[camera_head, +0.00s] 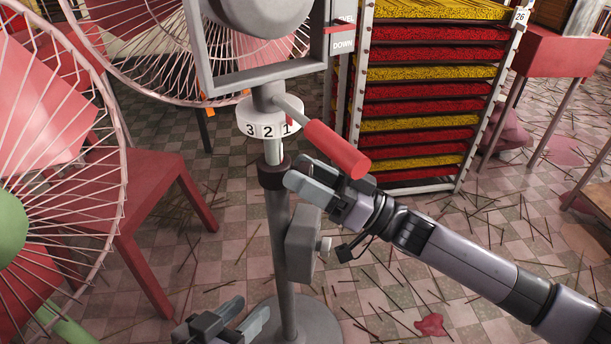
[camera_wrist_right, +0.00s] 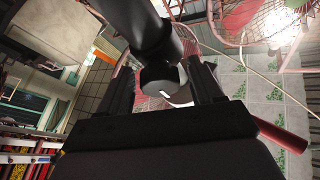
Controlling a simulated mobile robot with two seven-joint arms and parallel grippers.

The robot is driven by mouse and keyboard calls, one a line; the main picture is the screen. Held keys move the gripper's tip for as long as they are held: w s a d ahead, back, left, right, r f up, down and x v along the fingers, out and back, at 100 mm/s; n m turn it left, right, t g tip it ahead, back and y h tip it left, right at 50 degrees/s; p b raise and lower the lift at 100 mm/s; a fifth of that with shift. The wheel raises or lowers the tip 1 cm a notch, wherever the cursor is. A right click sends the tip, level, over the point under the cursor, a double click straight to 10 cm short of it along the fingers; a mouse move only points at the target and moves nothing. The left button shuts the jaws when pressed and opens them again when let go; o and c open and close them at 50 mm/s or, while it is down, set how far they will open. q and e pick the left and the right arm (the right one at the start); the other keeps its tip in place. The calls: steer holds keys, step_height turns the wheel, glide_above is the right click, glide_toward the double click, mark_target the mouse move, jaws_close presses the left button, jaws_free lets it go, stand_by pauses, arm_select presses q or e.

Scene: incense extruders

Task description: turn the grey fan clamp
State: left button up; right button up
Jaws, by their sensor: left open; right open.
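The grey fan clamp sits below the grey fan's frame (camera_head: 268,80) in the head view. It has a white collar numbered 3, 2, 1 (camera_head: 250,112) and a grey lever with a red grip (camera_head: 337,148) slanting down to the right. The red grip also shows in the right wrist view (camera_wrist_right: 282,135). My right gripper (camera_head: 302,182) is open, just below the red grip and beside the black ring (camera_head: 272,174) on the pole. In its wrist view a dark rounded part (camera_wrist_right: 160,72) shows between the fingers. My left gripper (camera_head: 228,318) is open, low and left of the pole.
A grey box with a knob (camera_head: 303,245) is on the pole above its round base (camera_head: 315,322). Pink fans (camera_head: 60,170) and a red stool (camera_head: 150,185) stand left. A rack of red and yellow trays (camera_head: 425,90) stands behind. Sticks litter the tiled floor.

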steer(key=shift+w+a+r, duration=0.1)
steer(key=shift+a, duration=0.05)
steer(key=c, duration=1)
